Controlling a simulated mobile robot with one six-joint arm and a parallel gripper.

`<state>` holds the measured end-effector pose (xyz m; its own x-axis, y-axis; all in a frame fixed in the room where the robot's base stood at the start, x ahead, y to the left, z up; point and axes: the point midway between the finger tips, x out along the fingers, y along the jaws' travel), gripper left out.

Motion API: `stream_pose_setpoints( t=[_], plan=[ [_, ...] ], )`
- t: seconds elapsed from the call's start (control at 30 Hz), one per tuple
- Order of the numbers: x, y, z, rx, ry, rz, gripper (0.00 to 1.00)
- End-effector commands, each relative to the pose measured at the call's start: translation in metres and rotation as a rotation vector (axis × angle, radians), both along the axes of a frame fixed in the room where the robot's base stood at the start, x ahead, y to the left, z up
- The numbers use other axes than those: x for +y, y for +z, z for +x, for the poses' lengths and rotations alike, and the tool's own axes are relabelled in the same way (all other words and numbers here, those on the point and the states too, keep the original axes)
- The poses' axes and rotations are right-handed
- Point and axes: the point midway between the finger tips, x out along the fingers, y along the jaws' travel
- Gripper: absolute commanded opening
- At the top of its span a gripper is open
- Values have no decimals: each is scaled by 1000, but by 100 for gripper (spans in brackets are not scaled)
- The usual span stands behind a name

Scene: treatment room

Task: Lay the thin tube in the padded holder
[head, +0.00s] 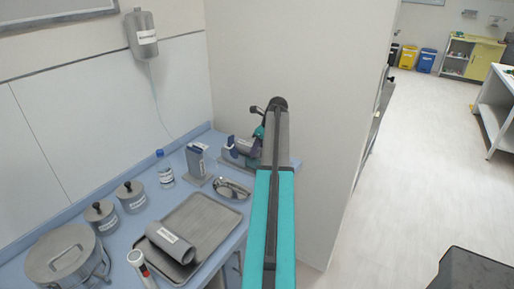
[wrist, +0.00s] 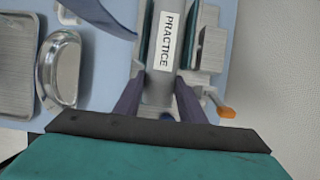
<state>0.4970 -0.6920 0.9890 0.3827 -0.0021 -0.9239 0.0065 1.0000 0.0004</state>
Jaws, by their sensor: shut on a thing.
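My gripper (wrist: 160,100) is shut on a grey piece labelled PRACTICE, which I take for the thin tube (wrist: 156,75). The dark purple fingers lie on either side of it. The padded holder (wrist: 209,50) is around and beside the tube in the wrist view, with teal strips along both sides. In the head view the holder (head: 232,161) is at the back of the counter, partly hidden by my arm. I cannot tell whether the tube rests on the pads or is held just above them.
A metal kidney dish (head: 231,189) lies close to the holder. A grey tray (head: 217,215) bears a thick labelled roll (head: 187,241). A grey box (head: 197,163), a bottle (head: 165,170), lidded pots (head: 131,197) and a large drum (head: 62,257) line the wall side.

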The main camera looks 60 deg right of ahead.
Motion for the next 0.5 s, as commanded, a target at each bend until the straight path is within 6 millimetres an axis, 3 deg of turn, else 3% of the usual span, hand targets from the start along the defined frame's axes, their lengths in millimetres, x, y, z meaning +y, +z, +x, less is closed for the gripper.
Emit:
stream_pose_setpoints(
  t=[0.5],
  plan=[
    [0, -25, 0, -1, 0, 0, 8]
  ],
)
